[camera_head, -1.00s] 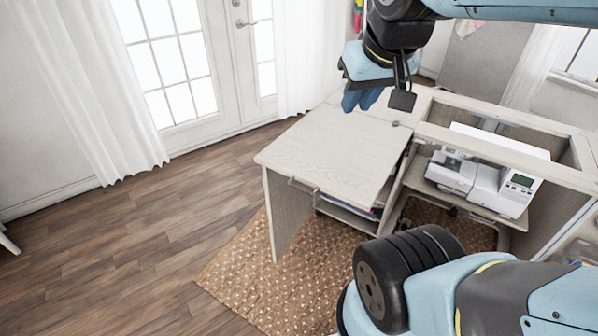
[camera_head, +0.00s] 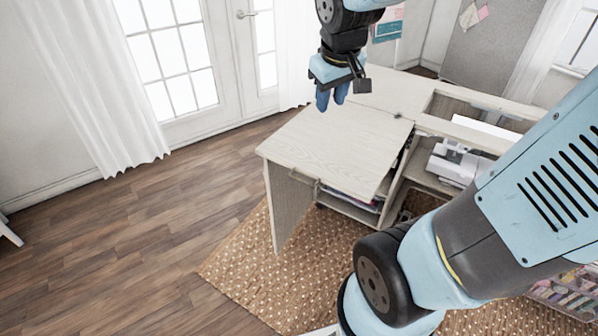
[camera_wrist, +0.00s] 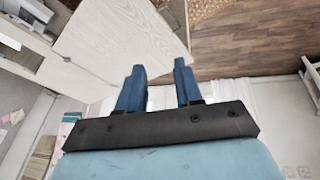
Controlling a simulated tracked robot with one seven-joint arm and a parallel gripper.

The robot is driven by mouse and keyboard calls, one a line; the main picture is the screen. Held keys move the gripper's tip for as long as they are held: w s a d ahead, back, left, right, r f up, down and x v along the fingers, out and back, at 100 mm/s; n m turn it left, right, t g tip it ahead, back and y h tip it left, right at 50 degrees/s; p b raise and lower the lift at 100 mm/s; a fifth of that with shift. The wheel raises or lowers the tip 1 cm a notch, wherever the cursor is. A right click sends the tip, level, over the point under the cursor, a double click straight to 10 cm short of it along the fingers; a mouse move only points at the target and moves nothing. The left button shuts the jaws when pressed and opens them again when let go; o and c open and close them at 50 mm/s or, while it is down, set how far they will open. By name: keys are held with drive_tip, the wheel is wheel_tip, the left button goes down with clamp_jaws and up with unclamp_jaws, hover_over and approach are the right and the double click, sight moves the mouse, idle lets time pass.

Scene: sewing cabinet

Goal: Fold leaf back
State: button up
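The pale wood-grain leaf (camera_head: 335,150) lies flat, extended out to the left of the sewing cabinet (camera_head: 462,132), with an upright panel (camera_head: 288,205) under its left end. The leaf also shows in the wrist view (camera_wrist: 110,45). A small round dark fitting (camera_head: 398,115) sits at the seam between leaf and cabinet top. My gripper (camera_head: 332,100) points down by the leaf's far edge. Its blue fingers are apart with nothing between them, as the wrist view also shows (camera_wrist: 157,72). I cannot tell whether the fingertips touch the leaf.
A white sewing machine (camera_head: 455,162) sits in the cabinet opening, partly hidden by my arm. Shelves with papers (camera_head: 352,200) are under the leaf. A patterned rug (camera_head: 250,265) lies below. Wooden floor (camera_head: 120,240) at left is clear. Curtained glass doors (camera_head: 180,60) stand behind.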

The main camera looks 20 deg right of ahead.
drive_tip(key=w+a+f+n+g, duration=0.1)
drive_tip(key=w+a+f+n, duration=0.15)
drive_tip(key=w+f, duration=0.55)
drive_tip(key=n+g, duration=0.2)
drive_tip(key=n, duration=0.1)
approach(301, 180)
drive_tip(key=shift+h, duration=0.4)
drive_tip(key=shift+w+d+f, duration=0.1)
drive_tip(key=shift+f, duration=1.8)
drive_tip(key=shift+w+d+f, duration=0.1)
drive_tip(key=shift+w+f, duration=0.05)
drive_tip(key=shift+f, duration=1.75)
drive_tip(key=shift+c, duration=0.5)
clamp_jaws()
